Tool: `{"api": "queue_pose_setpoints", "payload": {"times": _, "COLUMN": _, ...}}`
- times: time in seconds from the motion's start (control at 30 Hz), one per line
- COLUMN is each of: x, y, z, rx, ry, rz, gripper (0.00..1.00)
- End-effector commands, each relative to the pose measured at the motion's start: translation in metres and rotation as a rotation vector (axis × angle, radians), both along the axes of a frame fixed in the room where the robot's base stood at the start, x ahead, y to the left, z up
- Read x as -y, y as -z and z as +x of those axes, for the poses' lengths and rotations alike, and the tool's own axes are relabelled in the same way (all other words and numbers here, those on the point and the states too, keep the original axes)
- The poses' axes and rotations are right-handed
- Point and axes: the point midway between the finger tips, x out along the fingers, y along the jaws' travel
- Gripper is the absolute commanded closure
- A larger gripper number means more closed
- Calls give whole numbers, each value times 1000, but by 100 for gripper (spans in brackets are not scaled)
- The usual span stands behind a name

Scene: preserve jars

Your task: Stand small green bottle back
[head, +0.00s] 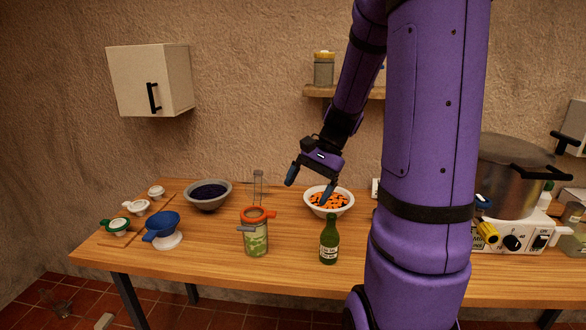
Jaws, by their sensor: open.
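A small green bottle (329,241) with a white label stands upright on the wooden table (290,272), near its front edge. My gripper (309,189) is open and empty, above the table and up and to the left of the bottle in the picture. Its right finger overlaps the white bowl (342,210) in the picture, and I cannot tell whether it touches it. The gripper is apart from the bottle.
A jar with an orange clamp rim (257,238) stands left of the bottle. A grey bowl (207,203), a blue funnel (163,226) and several lids are farther left. A large pot (512,180) stands on the right. My arm hides part of the table.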

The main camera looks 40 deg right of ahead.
Motion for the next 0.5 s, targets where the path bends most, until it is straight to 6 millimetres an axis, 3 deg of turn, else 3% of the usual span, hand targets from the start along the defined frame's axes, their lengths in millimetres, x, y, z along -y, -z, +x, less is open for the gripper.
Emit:
{"api": "queue_pose_setpoints", "payload": {"times": 0.2, "x": -53, "y": -43, "z": -15, "rx": 121, "ry": -266, "rz": -207, "gripper": 14}}
{"api": "queue_pose_setpoints", "payload": {"times": 0.5, "x": -110, "y": -89, "z": -52, "rx": 321, "ry": -600, "rz": -474, "gripper": 14}}
